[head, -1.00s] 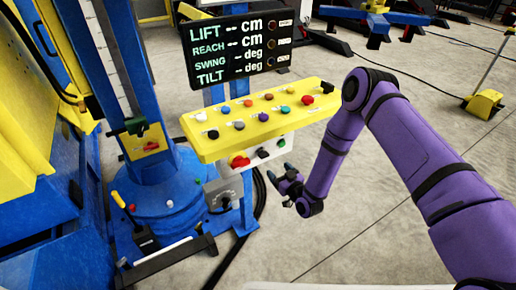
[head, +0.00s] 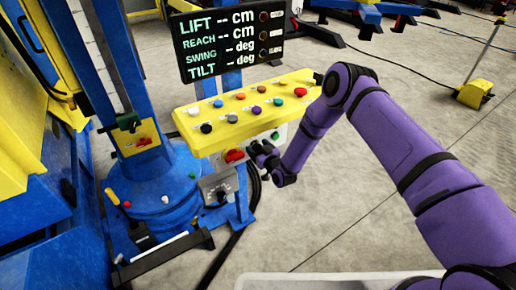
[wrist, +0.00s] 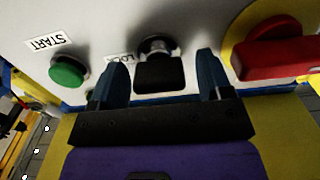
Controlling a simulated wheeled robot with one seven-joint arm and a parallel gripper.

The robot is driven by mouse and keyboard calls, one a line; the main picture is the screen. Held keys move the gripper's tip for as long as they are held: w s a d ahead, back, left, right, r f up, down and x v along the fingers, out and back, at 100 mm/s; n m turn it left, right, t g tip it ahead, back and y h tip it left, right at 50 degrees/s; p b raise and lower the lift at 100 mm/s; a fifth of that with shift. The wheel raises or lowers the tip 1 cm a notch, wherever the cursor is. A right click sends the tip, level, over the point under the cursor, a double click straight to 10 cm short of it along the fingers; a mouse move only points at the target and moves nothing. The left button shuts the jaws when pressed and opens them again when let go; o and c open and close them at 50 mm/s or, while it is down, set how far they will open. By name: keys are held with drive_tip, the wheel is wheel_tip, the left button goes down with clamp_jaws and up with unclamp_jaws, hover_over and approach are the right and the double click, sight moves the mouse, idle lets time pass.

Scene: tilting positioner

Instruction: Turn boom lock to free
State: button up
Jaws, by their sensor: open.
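The boom lock appears to be the black knob (wrist: 158,70) on the white panel face, beside a partly hidden label that seems to read LOCK, upside down in the wrist view. My gripper (wrist: 161,82) is open, with one dark blue finger on each side of the knob. I see gaps between knob and fingers; how deep the fingers reach cannot be told. In the head view my gripper (head: 260,150) is at the white panel below the yellow console and hides the knob.
A red switch (wrist: 268,50) on a yellow plate sits close right of the fingers in the wrist view. A green START button (wrist: 68,70) sits to the left. The yellow console (head: 225,138) with several buttons overhangs the panel. A display (head: 230,45) stands behind.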

drive_tip(key=c, duration=0.9)
drive_tip(key=shift+n, duration=0.4)
drive_tip(key=n, duration=0.4)
drive_tip(key=shift+s+a, duration=0.1)
drive_tip(key=n, duration=0.4)
drive_tip(key=shift+f, duration=0.1)
drive_tip(key=n, duration=0.4)
drive_tip(key=shift+s+a+f, duration=0.1)
drive_tip(key=n, duration=0.5)
drive_tip(key=shift+f, duration=0.1)
